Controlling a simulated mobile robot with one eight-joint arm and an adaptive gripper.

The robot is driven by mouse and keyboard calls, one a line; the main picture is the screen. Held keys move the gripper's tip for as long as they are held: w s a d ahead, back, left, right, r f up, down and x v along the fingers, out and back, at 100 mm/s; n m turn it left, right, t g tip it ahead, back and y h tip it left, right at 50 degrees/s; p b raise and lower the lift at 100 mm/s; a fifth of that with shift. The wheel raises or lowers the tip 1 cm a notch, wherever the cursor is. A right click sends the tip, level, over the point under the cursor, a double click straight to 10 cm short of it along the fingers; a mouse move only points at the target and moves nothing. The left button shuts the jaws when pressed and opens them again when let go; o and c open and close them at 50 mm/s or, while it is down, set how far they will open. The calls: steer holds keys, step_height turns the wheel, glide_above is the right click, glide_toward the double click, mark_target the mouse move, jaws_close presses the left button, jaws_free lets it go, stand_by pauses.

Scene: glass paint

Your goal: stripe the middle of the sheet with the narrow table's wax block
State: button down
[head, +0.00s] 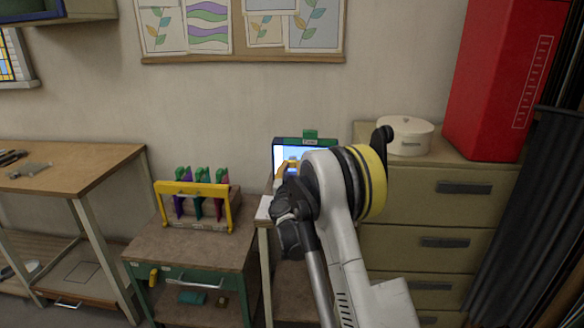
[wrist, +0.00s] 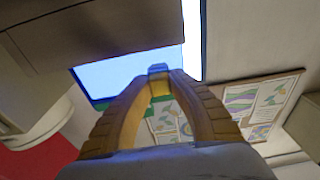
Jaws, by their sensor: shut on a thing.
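A bright bluish-white sheet (head: 281,155) stands upright in a dark frame with green on top, behind the narrow table (head: 263,208). It also shows in the wrist view (wrist: 115,75), behind the fingers. My gripper (head: 287,170) is in front of the sheet, and my arm hides much of the sheet and table. In the wrist view my gripper's yellow fingers (wrist: 159,76) close on a small dark bluish block (wrist: 158,67), likely the wax block. Its tip overlaps the bright sheet; I cannot tell whether it touches. I see no clear stripe on the visible part.
A low cart (head: 190,245) at left carries a rack with a yellow handle (head: 190,187) and several coloured tools. A drawer cabinet (head: 435,215) at right bears a round cream box (head: 410,138) and a tall red container (head: 497,80). A workbench (head: 75,162) stands far left.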

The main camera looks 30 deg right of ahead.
steer(key=shift+w+d, duration=0.2)
steer(key=shift+w, duration=0.1)
steer(key=shift+d, duration=0.1)
steer(key=s+d, duration=0.6)
steer(key=d, duration=0.3)
steer(key=shift+s, duration=0.2)
stand_by(0.7)
steer(key=shift+w, duration=0.1)
steer(key=shift+w+a, duration=1.05)
steer(key=shift+a, duration=0.5)
steer(key=shift+w+a, duration=1.1)
steer(key=shift+a, duration=0.4)
steer(key=shift+w+a, duration=1.05)
steer(key=shift+a, duration=0.5)
steer(key=shift+s, duration=0.1)
steer(key=shift+r+v, duration=0.15)
steer(key=shift+v, duration=1.3)
steer(key=shift+r+v, duration=0.2)
steer(key=shift+v, duration=1.25)
steer(key=shift+a, duration=0.1)
